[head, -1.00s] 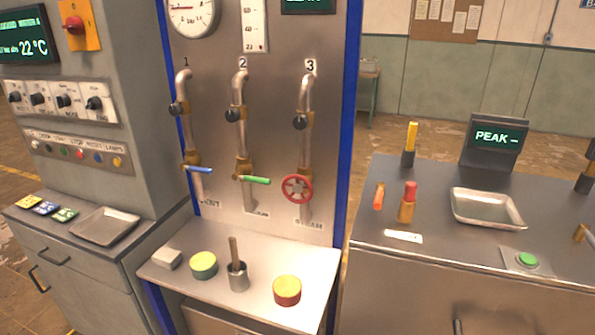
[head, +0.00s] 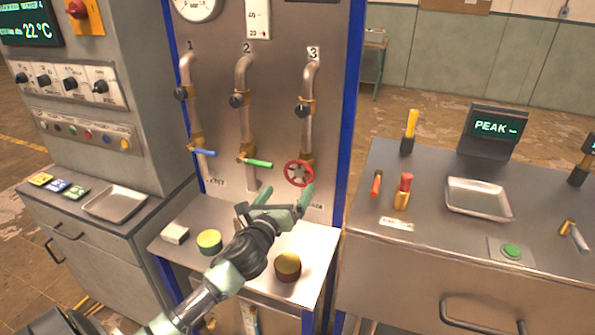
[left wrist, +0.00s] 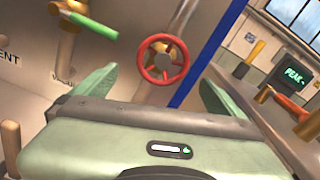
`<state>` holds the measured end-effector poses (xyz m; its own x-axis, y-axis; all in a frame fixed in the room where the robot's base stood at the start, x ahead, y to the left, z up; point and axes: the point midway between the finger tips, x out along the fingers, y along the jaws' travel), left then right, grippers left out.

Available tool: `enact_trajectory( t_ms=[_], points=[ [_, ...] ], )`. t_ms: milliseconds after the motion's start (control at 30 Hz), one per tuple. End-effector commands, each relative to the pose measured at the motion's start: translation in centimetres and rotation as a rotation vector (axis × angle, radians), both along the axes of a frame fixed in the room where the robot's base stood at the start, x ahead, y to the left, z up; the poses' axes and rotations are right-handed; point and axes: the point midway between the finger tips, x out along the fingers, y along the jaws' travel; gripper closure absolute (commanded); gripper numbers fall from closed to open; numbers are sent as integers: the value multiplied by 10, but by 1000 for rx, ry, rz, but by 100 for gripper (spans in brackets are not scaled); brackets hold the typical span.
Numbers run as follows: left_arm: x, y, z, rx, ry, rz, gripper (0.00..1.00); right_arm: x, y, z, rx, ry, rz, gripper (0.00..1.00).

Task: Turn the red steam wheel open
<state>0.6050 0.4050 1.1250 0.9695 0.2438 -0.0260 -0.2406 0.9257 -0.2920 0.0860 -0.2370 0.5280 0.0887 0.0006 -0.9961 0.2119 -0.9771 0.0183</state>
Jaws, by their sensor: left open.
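The red steam wheel (head: 299,173) sits low on pipe 3 at the right of the upright panel. It also shows in the left wrist view (left wrist: 163,59), upright and facing me, beyond the fingers. My left gripper (head: 284,194) is open and empty, just below and left of the wheel in the head view. In the left wrist view its two fingers are spread wide, with the wheel seen between them and apart from both. My right gripper is in neither view.
A green lever (head: 257,163) on pipe 2 and a blue lever (head: 203,153) on pipe 1 stick out left of the wheel. The shelf below holds a yellow-green round tin (head: 209,242), a white block (head: 174,234) and another round tin (head: 288,267). A bench with a tray (head: 478,199) stands at right.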

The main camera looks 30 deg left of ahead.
Motion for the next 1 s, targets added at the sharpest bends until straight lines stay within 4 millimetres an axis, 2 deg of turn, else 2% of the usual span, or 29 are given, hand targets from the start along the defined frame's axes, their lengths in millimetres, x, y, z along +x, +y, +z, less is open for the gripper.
enact_trajectory(
  t_ms=[67,167,400,600,1000],
  points=[
    [6,2,9,59,-8,-9,0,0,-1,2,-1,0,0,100],
    [15,5,13,81,-10,-11,0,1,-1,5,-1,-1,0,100],
    [50,13,13,77,-10,-10,0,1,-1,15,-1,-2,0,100],
    [72,19,11,76,-8,-9,0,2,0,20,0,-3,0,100],
    [80,20,10,76,-8,-12,0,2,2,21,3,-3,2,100]
  ],
)
